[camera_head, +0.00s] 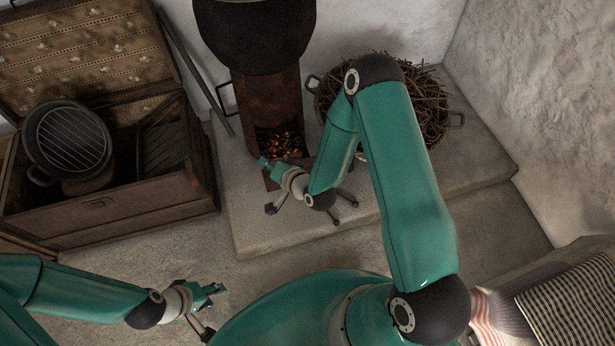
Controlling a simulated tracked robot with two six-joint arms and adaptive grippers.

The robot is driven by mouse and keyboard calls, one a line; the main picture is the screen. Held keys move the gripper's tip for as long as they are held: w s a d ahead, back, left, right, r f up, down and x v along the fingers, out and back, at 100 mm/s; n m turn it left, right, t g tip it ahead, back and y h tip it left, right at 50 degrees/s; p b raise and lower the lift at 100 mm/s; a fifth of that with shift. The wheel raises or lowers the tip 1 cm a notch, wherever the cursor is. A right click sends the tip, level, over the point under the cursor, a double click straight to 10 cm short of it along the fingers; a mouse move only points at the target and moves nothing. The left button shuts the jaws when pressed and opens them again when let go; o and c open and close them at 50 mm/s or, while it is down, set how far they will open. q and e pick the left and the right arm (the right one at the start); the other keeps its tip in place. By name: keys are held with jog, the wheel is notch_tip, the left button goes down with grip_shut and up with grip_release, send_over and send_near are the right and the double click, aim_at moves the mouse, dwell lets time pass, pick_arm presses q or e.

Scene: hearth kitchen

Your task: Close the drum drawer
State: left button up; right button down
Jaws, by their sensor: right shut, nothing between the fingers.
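The rusty drum stove (270,98) stands on a low stone ledge against the back wall. Glowing embers (283,141) show in an opening near its base.
A black pot (255,38) sits on the drum. A basket of twigs (430,112) stands right of it, partly behind my right arm. An open wooden chest (120,213) with a round grill (66,138) is at left. Checked cloth (575,300) lies at lower right.

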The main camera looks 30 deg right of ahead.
jog(key=w+d+f+m+t+h+b, duration=0.1)
jog(key=d+f+m+t+h+b, duration=0.3)
jog(key=d+f+m+t+b, duration=0.65)
jog(key=s+d+f+g+h+b, duration=0.1)
jog(key=s+f+g+h+b, duration=0.3)
jog(key=f, duration=0.6)
jog(key=s+d+f+g+y+b, duration=0.15)
jog(key=s+f, duration=0.35)
jog(key=f, duration=0.5)
jog(key=b, duration=0.7)
send_near(306, 169)
jog(key=shift+m+h, duration=0.25)
jog(key=shift+h, duration=0.2)
jog(key=x, duration=0.2)
jog(key=b+x, duration=0.1)
jog(key=x, duration=0.1)
jog(key=b+x, duration=0.1)
jog(key=x, duration=0.2)
jog(key=shift+w+a, duration=0.2)
jog(key=shift+a, duration=0.05)
pick_arm(q)
notch_tip(306, 169, down, 27)
pick_arm(e)
jog(key=shift+d, duration=0.1)
